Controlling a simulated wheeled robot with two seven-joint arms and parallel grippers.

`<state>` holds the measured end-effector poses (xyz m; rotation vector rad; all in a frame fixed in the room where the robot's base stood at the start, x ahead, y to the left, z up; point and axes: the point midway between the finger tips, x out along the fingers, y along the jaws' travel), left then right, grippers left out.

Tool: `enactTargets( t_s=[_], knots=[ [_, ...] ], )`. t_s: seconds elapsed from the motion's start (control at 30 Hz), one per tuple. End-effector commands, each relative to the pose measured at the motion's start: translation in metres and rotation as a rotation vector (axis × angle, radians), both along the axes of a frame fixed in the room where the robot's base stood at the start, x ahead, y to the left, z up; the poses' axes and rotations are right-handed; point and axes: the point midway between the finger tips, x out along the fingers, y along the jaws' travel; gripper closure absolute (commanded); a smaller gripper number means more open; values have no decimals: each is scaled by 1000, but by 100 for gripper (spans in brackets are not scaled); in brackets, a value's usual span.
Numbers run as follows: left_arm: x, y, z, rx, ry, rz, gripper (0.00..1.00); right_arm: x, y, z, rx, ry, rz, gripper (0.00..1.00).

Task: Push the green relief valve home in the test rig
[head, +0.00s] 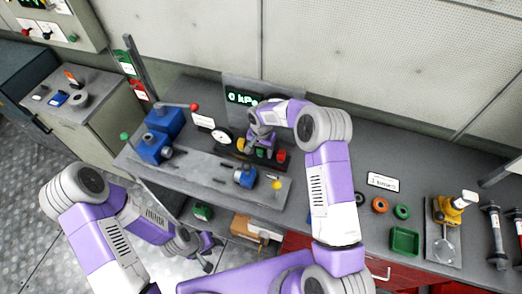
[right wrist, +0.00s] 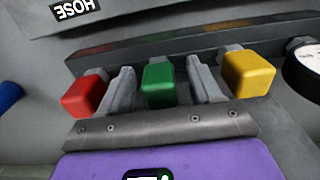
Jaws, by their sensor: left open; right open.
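The green relief valve (right wrist: 158,86) sits in the test rig's grey rail (right wrist: 180,45), between a red valve (right wrist: 84,95) and a yellow valve (right wrist: 250,72). My right gripper (right wrist: 162,85) is open, one finger on each side of the green valve, with visible gaps to it. In the head view the right gripper (head: 262,143) is over the rig in front of the display (head: 243,97), which reads 0 kPa, and hides part of the valve row. How deep the green valve sits is hard to tell. My left gripper (head: 207,247) is open and empty, low in front of the bench.
A gauge (head: 222,137) stands left of the valves, and a blue pump with a red-tipped lever (head: 193,106) is further left. A blue part (head: 245,176) lies in front. Coloured rings (head: 380,205), a green tray (head: 404,240) and a yellow device (head: 448,212) stand at the right.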

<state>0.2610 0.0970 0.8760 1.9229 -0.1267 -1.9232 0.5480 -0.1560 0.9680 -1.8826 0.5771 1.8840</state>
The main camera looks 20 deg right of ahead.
Motion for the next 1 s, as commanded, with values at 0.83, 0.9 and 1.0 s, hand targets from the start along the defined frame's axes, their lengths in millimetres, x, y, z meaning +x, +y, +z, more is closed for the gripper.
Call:
enactTargets(
  t_s=[0.83,0.9,1.0],
  knots=[
    [0,0,-1,0,0,0,57,1,0,4,1,-3,0,98],
    [0,0,-1,0,0,0,57,1,0,10,1,-4,0,98],
    [0,0,-3,0,0,0,57,2,0,27,1,-6,0,98]
  ],
)
